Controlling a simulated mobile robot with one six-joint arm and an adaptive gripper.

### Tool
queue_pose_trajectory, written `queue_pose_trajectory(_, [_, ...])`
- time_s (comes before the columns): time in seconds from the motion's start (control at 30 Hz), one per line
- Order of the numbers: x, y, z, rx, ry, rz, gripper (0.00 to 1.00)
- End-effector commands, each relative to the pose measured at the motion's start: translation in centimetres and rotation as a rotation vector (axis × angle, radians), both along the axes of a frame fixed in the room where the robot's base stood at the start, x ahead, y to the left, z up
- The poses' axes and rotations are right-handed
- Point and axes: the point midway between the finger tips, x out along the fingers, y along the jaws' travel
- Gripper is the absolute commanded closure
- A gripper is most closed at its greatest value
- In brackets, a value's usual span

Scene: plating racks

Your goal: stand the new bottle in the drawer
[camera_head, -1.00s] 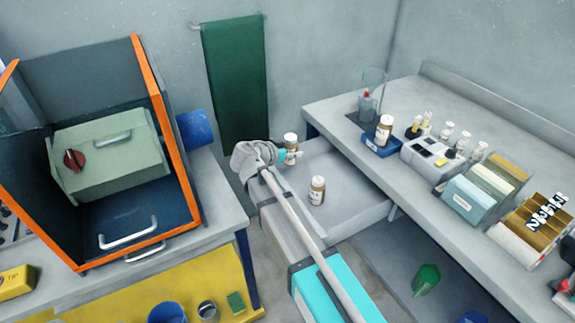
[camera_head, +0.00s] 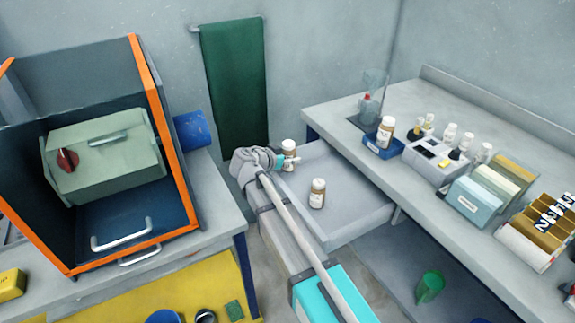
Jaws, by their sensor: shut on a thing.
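The drawer (camera_head: 345,231) is pulled out below the right bench. A brown bottle with a white cap and pale label (camera_head: 289,147) is upright at the drawer's far left. My gripper (camera_head: 287,163) is shut on it from the left side. The fingers partly cover its lower half, and I cannot tell whether its base touches the drawer floor. A second, similar brown bottle (camera_head: 318,193) stands upright in the drawer, nearer to me and apart from the held one.
A third brown bottle (camera_head: 386,131) stands in a blue tray (camera_head: 377,146) on the right bench. A grey device (camera_head: 434,162) and several small vials are beside it. The drawer's right part is clear. An orange-framed cabinet (camera_head: 160,120) is at left.

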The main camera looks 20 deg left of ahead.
Motion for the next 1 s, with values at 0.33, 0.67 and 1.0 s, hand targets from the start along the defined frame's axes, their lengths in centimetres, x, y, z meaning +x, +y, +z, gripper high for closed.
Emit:
queue_pose_trajectory(0.33, [0.0,0.0,-2.2,0.0,0.0,0.0,0.84])
queue_pose_trajectory(0.67, [-0.1,0.0,-2.2,0.0,0.0,0.0,0.84])
queue_pose_trajectory(1.0, [-0.1,0.0,-3.0,0.0,0.0,0.0,0.84])
